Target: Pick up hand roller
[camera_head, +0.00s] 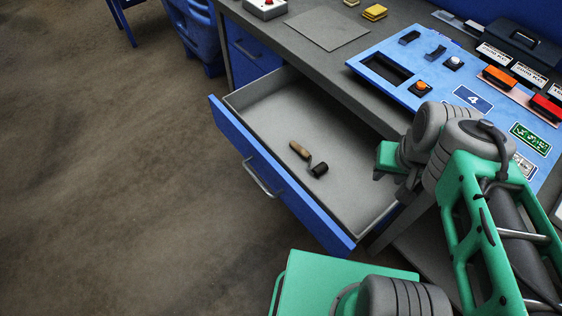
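The hand roller (301,150) has a light brown handle and a black roller head. It lies in the open drawer (274,114), near the middle of its grey floor. The drawer has a blue front with a metal handle and is pulled out from the workbench. My gripper (381,175) is to the right of the roller, by the drawer's right side and below the bench edge. The arm hides most of it, so I cannot tell if its fingers are open or shut. The roller is apart from it.
The grey workbench (281,34) carries a blue panel (379,52) with switches and buttons. A blue bin (197,32) stands at the back left. The floor at left is clear.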

